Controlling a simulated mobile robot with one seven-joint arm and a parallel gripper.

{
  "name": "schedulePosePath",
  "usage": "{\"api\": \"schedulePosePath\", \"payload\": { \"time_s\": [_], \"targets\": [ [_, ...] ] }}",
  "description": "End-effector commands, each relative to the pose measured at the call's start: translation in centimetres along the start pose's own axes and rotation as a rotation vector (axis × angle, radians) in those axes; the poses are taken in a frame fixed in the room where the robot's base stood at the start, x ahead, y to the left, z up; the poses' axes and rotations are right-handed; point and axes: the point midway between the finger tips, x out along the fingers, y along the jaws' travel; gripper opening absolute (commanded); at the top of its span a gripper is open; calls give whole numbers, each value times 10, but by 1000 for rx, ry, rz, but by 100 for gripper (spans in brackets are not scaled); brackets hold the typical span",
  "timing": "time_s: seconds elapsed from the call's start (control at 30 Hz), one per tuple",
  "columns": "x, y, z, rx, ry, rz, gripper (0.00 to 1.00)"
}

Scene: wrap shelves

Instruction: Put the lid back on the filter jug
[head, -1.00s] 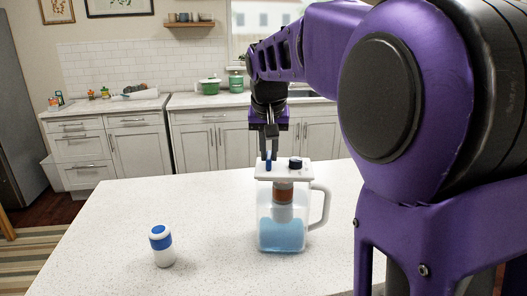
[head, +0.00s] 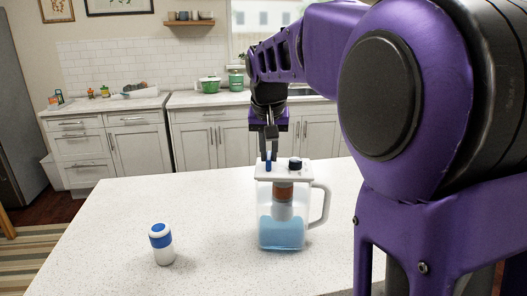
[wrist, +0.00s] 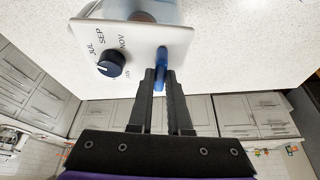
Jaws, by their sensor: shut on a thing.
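The filter jug (head: 282,232) stands upright on the white counter, clear-walled, with blue water inside and its handle on the right. A brown-and-white filter cartridge (head: 284,193) shows inside it. The white lid (head: 283,175) lies roughly level across the jug's top; I cannot tell if it is fully seated. It carries a dark dial (wrist: 111,63) with month letters and a blue tab (wrist: 161,57). My gripper (head: 268,158) points down and is shut on the blue tab. In the wrist view the lid (wrist: 150,42) hides most of the jug.
A white cylinder with blue bands (head: 161,243) stands on the counter (head: 205,215), left of the jug and apart from it. The counter around the jug is otherwise clear. Cabinets and a back worktop with green pots (head: 210,84) stand well behind.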

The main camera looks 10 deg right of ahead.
Motion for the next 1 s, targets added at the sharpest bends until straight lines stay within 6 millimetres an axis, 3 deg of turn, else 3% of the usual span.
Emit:
{"api": "schedulePosePath", "payload": {
  "time_s": [0.97, 1.0],
  "targets": [
    [3, 0, 2, 0, 0, 0, 0],
    [3, 0, 2, 0, 0, 0, 18]
  ]
}}
